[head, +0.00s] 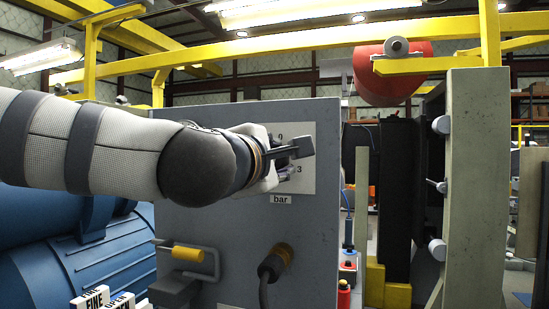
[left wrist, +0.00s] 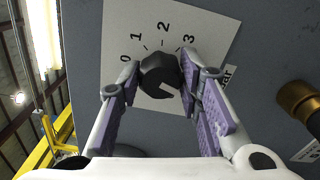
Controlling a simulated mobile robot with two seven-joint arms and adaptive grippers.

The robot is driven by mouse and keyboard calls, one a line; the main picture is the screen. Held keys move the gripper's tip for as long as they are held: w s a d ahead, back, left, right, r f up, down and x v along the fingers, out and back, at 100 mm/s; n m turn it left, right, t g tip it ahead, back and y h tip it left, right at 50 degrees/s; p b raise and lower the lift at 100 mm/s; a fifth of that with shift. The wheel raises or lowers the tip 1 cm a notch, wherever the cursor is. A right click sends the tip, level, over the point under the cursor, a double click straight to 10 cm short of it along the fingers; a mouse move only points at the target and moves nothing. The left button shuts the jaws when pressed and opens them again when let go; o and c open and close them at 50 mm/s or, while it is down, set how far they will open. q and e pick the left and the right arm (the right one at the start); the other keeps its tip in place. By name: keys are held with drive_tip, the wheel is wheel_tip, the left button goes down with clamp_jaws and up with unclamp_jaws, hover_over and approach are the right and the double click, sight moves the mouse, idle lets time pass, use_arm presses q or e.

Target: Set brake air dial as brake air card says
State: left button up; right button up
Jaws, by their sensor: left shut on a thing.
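The brake air dial has a white scale plate (head: 325,165) on the front of a grey cabinet, marked 0 to 3 with "bar" below. In the left wrist view its plate (left wrist: 120,35) shows 0, 1, 2 and 3 around a dark round knob (left wrist: 158,70). The knob has a light notch on its lower side; I cannot tell which mark it is set to. My left gripper (head: 290,158) is shut on the knob, one finger on each side, also in the left wrist view (left wrist: 162,82). It hides much of the dial in the head view. I cannot identify the brake air card. My right gripper is out of view.
Below the dial, a yellow-gripped handle (head: 188,253) and a dark plug with cable (head: 275,262) stick out of the cabinet (head: 230,240). White lettered signs (head: 95,298) stand at lower left by blue machinery (head: 100,250). A grey upright (head: 476,190) stands at right.

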use_arm(q)
drive_tip(key=shift+r, duration=0.1)
drive_tip(key=o, duration=1.2)
drive_tip(key=shift+w+d+f, duration=0.1)
drive_tip(key=shift+f, duration=0.5)
drive_tip(key=v, duration=0.4)
drive_tip(key=r+v, duration=0.1)
drive_tip(key=v, duration=0.7)
drive_tip(key=shift+r, duration=0.15)
